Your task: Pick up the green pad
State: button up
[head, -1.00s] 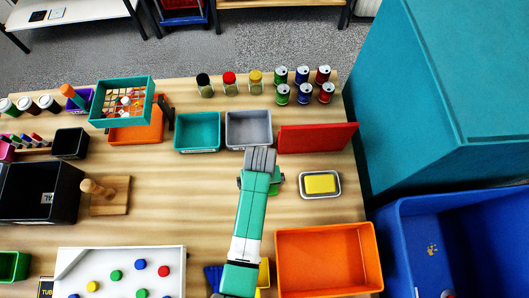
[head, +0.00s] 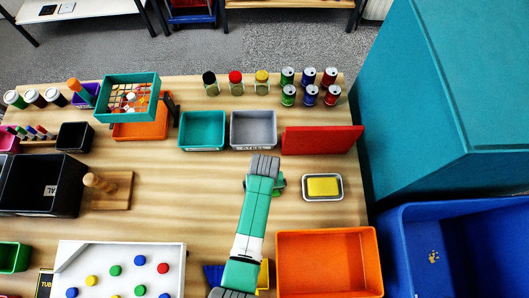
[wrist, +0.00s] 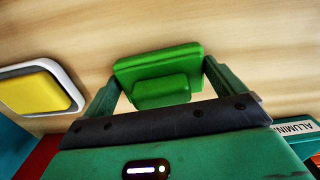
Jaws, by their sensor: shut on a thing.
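The green pad (wrist: 158,62) is a thick block with a smaller raised block on its near face. In the wrist view it sits between the two fingers of my gripper (wrist: 161,76), which are shut on it at its left and right sides. In the head view my gripper (head: 266,182) is over the table, left of the metal tray; the arm covers most of the pad there. I cannot tell whether the pad touches the table.
A metal tray (head: 307,197) with a yellow pad (head: 323,187) lies close on the right. Behind are a red panel (head: 320,140), a grey bin (head: 254,145) and a teal bin (head: 180,145). An orange bin (head: 328,233) stands in front.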

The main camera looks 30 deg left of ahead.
jog(key=shift+r, duration=0.45)
jog(key=r, duration=0.2)
jog(key=shift+s+a+r, duration=0.25)
jog(key=shift+s+r, duration=0.1)
jog(key=shift+r, duration=0.05)
jog(key=s+a, duration=0.2)
jog(key=s, duration=0.2)
jog(key=s+a+r, duration=0.1)
jog(key=s+a, duration=0.2)
jog(key=s, duration=0.1)
jog(key=s+a, duration=0.3)
jog(key=s, duration=0.1)
jog(key=shift+s+a+r, duration=0.15)
jog(key=shift+s+a, duration=0.1)
jog(key=shift+s, duration=0.05)
jog(key=shift+o, duration=0.8)
jog(key=shift+w, duration=0.1)
jog(key=shift+c, duration=0.2)
